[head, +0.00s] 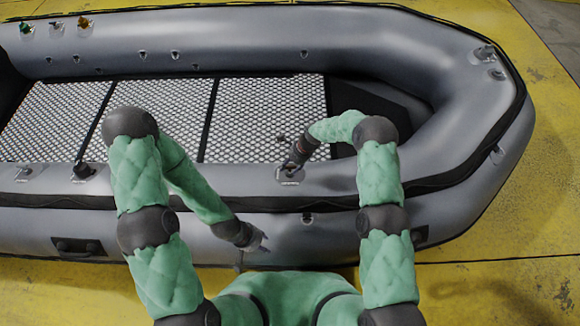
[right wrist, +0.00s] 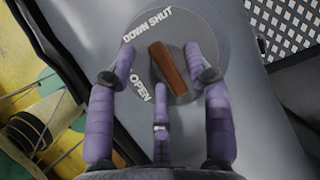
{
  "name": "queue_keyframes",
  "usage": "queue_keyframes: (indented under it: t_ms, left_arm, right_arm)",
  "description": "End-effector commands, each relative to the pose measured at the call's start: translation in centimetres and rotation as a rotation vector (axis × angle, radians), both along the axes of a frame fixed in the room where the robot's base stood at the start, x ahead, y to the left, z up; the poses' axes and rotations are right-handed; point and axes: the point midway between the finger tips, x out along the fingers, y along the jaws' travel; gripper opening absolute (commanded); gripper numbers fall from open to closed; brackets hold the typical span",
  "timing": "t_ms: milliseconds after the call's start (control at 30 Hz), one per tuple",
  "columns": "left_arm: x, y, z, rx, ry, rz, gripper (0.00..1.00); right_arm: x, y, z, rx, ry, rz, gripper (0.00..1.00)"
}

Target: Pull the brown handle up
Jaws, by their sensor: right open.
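The brown handle (right wrist: 168,70) shows in the right wrist view as a short bar lying across a round grey dial (right wrist: 182,97). The dial is lettered "DOWN SHUT" and "OPEN". My right gripper (right wrist: 161,62) is open, its purple fingers spread on both sides of the handle, with a third finger below it. I cannot tell whether any finger touches it. In the head view my right gripper (head: 291,166) is over the near tube of the boat and hides most of the dial. My left gripper (head: 262,243) hangs at the boat's near side, apart from the handle; its fingers are too small to read.
The grey inflatable boat (head: 400,32) fills the view on a yellow floor (head: 545,215). Its patterned deck (head: 265,110) lies beyond the near tube. A similar valve (head: 83,171) sits further left on that tube. Green and orange fittings (head: 84,23) are at the far left.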

Motion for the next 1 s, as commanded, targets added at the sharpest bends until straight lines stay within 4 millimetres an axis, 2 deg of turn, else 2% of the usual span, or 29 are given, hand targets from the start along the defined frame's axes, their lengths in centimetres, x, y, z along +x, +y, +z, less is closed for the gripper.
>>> queue_keyframes:
  t_ms: [267, 367, 400, 467, 667, 900, 1000]
  left_arm:
    - [0.0, 0.0, 0.0, 0.0, 0.0, 0.0, 0.4]
    - [0.0, 0.0, 0.0, 0.0, 0.0, 0.0, 0.4]
    - [0.0, 0.0, 0.0, 0.0, 0.0, 0.0, 0.4]
    - [0.0, 0.0, 0.0, 0.0, 0.0, 0.0, 0.4]
    - [0.0, 0.0, 0.1, 0.0, 0.0, 0.0, 0.4]
    - [0.0, 0.0, 1.5, 0.0, 0.0, 0.0, 0.4]
    - [0.0, 0.0, 1.6, 0.0, 0.0, 0.0, 0.4]
  right_arm:
    - [0.0, 0.1, -0.1, 0.0, -0.001, 0.0, 0.51]
    - [0.0, 0.0, -0.1, 0.0, -0.001, 0.0, 0.26]
    - [0.0, 0.0, -0.1, 0.0, -0.001, 0.0, 0.14]
    - [0.0, 0.0, -0.1, 0.0, -0.001, 0.0, 0.0]
    - [0.1, 0.0, 0.1, 0.0, -0.002, 0.0, 0.0]
    - [0.7, 0.0, 2.9, 0.0, -0.005, 0.001, 0.0]
    - [0.7, 0.1, 3.1, 0.0, -0.003, 0.002, 0.0]
